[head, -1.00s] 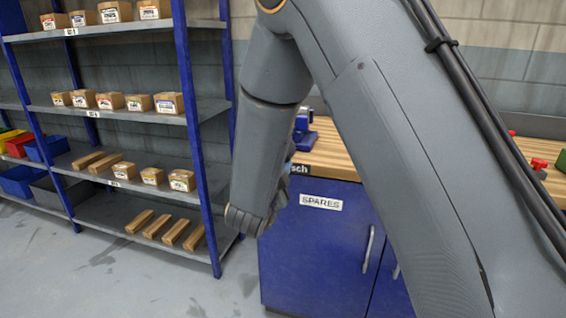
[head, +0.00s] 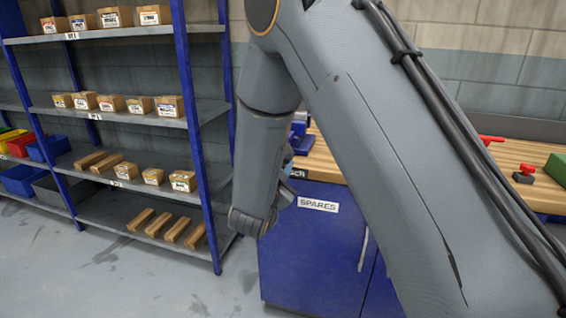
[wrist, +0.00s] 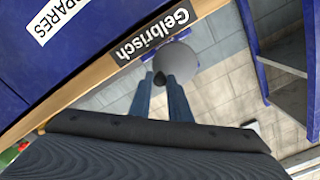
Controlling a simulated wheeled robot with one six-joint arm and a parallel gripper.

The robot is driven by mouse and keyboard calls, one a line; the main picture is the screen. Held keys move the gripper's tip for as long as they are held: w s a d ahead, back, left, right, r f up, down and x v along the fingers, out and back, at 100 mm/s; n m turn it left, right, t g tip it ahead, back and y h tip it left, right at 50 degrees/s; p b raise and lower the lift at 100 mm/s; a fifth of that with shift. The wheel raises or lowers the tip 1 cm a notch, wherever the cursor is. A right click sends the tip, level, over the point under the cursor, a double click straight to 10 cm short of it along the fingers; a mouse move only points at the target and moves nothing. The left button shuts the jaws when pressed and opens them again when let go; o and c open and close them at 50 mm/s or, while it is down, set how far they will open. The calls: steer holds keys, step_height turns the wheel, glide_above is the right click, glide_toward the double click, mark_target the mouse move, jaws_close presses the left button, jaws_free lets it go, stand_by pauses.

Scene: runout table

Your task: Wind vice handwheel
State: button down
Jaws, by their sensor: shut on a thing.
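The blue vice (head: 299,140) sits at the left end of the wooden bench top, partly hidden behind my arm in the head view. In the wrist view its grey round handwheel (wrist: 181,60) shows beyond my fingers, beside the bench edge, with a bit of the blue vice body (wrist: 152,53) behind it. My gripper (wrist: 161,79) is shut on the small dark handle knob (wrist: 160,80) at the wheel's near rim. The fingertips cover part of the knob. In the head view the handwheel is hidden by my arm.
The blue SPARES cabinet (head: 310,250) stands under the bench top (head: 325,165). A blue-framed shelf (head: 190,120) with boxes stands at the left. Red items (head: 523,173) and a green block (head: 556,168) lie on the bench at right. Floor between shelf and cabinet is clear.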

steer(key=shift+r+n+p, duration=0.25)
steer(key=shift+n+p, duration=0.15)
steer(key=shift+n, duration=0.3)
steer(key=shift+r+n+p, duration=0.15)
steer(key=shift+n+p, duration=0.35)
steer(key=shift+n, duration=0.1)
steer(key=c, duration=1.8)
jaws_free()
steer(key=shift+o, duration=0.2)
